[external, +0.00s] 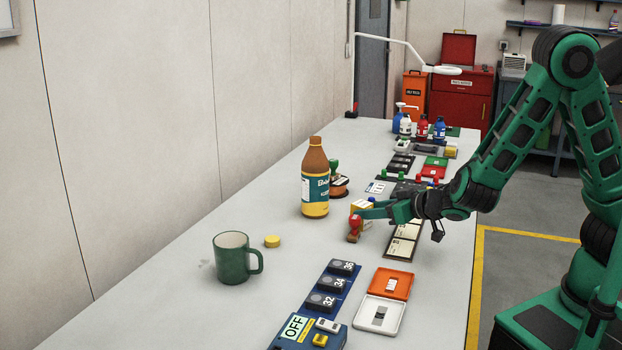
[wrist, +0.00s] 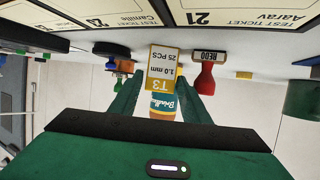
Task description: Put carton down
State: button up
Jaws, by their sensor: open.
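The carton (wrist: 163,68) is a small yellow and white box marked T3, 1.0 mm, 25 PCS. In the wrist view it lies between my two green fingers, with a gap on each side. In the external view the carton (external: 362,204) shows partly behind my gripper (external: 368,210), low over the table (external: 190,310). My gripper (wrist: 162,95) is open. The fingers hide part of the carton, so its contact with the table is not clear.
A red REDO stamp (external: 354,228) stands close beside the fingers. A brown bottle (external: 315,180) and another stamp (external: 337,186) are behind. Test tickets (external: 403,240) lie to the right. A green mug (external: 236,258) and yellow cap (external: 272,241) stand nearer, with clear table around them.

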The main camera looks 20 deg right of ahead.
jog(key=v, duration=0.8)
jog(key=shift+s+r, duration=0.1)
jog(key=shift+s, duration=0.1)
jog(key=shift+d, duration=0.1)
